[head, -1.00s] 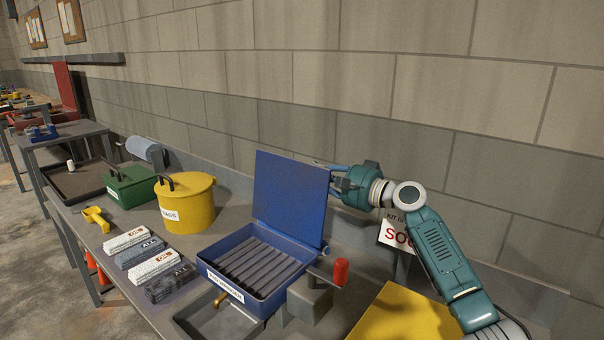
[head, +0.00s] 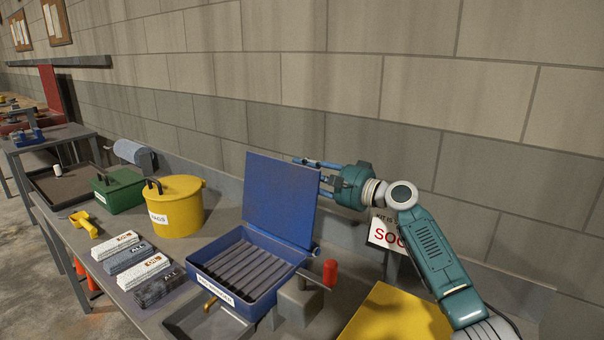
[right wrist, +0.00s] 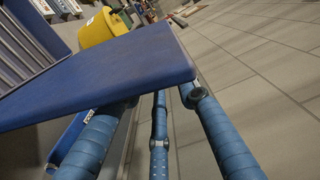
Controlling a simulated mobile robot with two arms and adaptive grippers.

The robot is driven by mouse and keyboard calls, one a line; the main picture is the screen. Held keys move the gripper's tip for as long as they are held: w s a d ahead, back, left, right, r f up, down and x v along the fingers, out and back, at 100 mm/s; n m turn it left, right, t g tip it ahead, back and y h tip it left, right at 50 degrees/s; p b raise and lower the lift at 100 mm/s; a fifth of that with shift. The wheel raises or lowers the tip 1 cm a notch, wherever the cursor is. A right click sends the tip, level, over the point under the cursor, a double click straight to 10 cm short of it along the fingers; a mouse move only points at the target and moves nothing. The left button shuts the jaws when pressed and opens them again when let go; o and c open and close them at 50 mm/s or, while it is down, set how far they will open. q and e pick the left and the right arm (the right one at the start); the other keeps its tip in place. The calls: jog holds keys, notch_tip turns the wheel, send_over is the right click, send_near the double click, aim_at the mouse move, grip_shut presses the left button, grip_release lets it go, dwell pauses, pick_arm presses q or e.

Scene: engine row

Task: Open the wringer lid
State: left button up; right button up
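The blue wringer (head: 225,289) is a box with a ridged grey inside, on the bench. Its blue lid (head: 280,198) stands up, about upright, along the back edge, so the inside shows. My right gripper (head: 320,172) is at the lid's upper right corner, its blue fingers reaching to the left along and behind the edge. In the right wrist view the lid (right wrist: 110,75) lies across the fingers (right wrist: 160,100), which are spread apart. One fingertip is hidden by the lid; whether it touches is unclear. My left gripper is not in view.
A red-knobbed crank (head: 329,273) sticks out at the wringer's right. Left of it are several labelled packs (head: 145,272), a yellow bin (head: 175,208) and a green box (head: 120,190). A yellow panel (head: 395,318) is at front right. The block wall is behind.

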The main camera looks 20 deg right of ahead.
jog(key=shift+s+d+f, duration=0.1)
jog(key=shift+s+f, duration=0.05)
jog(key=shift+s, duration=0.1)
jog(key=v, duration=1.1)
jog(key=shift+s+d, duration=0.15)
jog(key=shift+s, duration=0.05)
